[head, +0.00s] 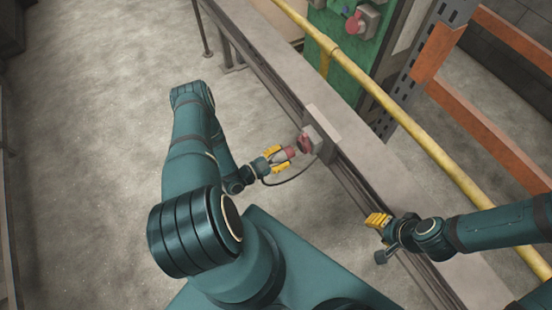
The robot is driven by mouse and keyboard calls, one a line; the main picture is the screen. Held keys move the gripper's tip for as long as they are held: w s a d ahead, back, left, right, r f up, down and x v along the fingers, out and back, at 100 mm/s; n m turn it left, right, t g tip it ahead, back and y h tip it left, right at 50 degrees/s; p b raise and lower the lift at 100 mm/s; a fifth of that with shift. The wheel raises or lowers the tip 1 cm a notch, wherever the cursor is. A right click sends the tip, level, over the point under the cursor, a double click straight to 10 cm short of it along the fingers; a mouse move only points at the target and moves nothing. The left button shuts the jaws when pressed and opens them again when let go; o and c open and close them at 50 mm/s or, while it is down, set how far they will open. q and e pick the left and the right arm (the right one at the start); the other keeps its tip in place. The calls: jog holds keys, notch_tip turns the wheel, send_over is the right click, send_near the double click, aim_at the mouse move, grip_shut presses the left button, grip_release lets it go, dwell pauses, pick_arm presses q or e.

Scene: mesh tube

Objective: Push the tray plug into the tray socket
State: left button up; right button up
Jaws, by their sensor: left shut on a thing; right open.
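The tray plug (290,152) is red and pale grey, with a dark cable trailing below it. My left gripper (276,158) has yellow fingers and is shut on the plug, which points toward the tray. The tray socket (305,143) is a red round fitting on a grey box at the side of the long tray. The plug's front end is very close to the socket; I cannot tell whether they touch. My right gripper (377,220) is open and empty, above the tray further to the right and nearer to me.
The long grey tray (285,75) runs diagonally from top left to bottom right. A yellow pipe (400,115) runs alongside it. Behind stand a green panel (338,70) with another red connector (355,22), and an orange rack beam (490,125). The concrete floor at left is clear.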

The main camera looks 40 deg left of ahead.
aim_at(289, 153)
pick_arm(q)
jog(key=shift+x, duration=1.15)
jog(key=shift+b, duration=0.4)
dwell(1.1)
jog(key=shift+w+d, duration=0.2)
jog(key=shift+w, duration=0.3)
dwell(0.5)
jog(key=o, duration=1.1)
jog(key=shift+s, duration=0.1)
jog(key=v, duration=1.1)
jog(key=shift+s+a, duration=0.2)
jog(key=shift+s, duration=0.15)
